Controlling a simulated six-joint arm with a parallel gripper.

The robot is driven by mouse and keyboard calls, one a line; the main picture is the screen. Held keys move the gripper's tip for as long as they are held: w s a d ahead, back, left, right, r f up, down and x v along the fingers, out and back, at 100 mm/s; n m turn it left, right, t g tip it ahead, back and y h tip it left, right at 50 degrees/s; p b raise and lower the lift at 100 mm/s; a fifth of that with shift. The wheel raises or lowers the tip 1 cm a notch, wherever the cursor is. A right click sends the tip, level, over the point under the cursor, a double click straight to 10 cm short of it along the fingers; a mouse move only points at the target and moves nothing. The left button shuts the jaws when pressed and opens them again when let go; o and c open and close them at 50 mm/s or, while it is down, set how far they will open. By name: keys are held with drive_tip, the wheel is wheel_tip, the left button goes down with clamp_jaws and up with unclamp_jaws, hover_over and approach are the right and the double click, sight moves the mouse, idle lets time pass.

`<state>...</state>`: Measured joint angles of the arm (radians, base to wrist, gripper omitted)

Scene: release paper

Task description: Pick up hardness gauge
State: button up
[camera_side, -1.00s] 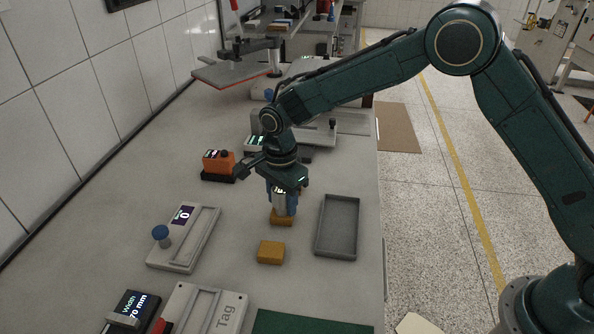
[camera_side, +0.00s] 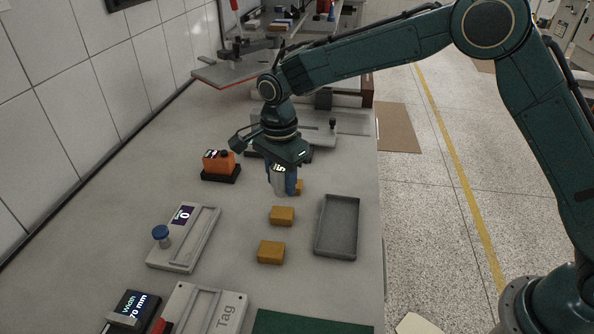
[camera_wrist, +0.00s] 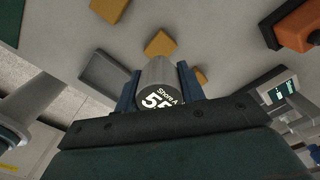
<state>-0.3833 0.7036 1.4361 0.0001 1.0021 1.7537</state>
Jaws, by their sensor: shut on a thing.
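The hardness gauge (camera_side: 279,181) is a silver cylinder with a lit round face. In the wrist view the gauge (camera_wrist: 157,75) shows "Shore A" and a number beginning with 5, partly cut off by the gripper body. My gripper (camera_side: 283,188) is shut on it, with a blue finger on each side. The gauge hangs upright above the table, clear of the nearest tan block (camera_side: 282,215). A second tan block (camera_side: 271,252) lies nearer the camera. A third tan block (camera_side: 298,187) is partly hidden behind my gripper.
A grey empty tray (camera_side: 338,227) lies to the right near the table edge. An orange device (camera_side: 219,162) on a black base stands to the left. A grey fixture with a blue knob (camera_side: 161,233) is at front left. A green mat (camera_side: 308,323) lies at the front.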

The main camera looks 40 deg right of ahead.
wheel_tip(320, 180, up, 14)
idle(0.4)
drive_tip(key=shift+r, duration=0.1)
drive_tip(key=o, duration=0.6)
drive_tip(key=c, duration=0.3)
drive_tip(key=w+d+f, duration=0.2)
drive_tip(key=f, duration=0.2)
drive_tip(key=w+d+f, duration=0.2)
drive_tip(key=d+f, duration=0.1)
drive_tip(key=f, duration=0.2)
drive_tip(key=w+d+f, duration=0.2)
drive_tip(key=w+f, duration=0.1)
drive_tip(key=f, duration=0.2)
drive_tip(key=shift+d, duration=0.3)
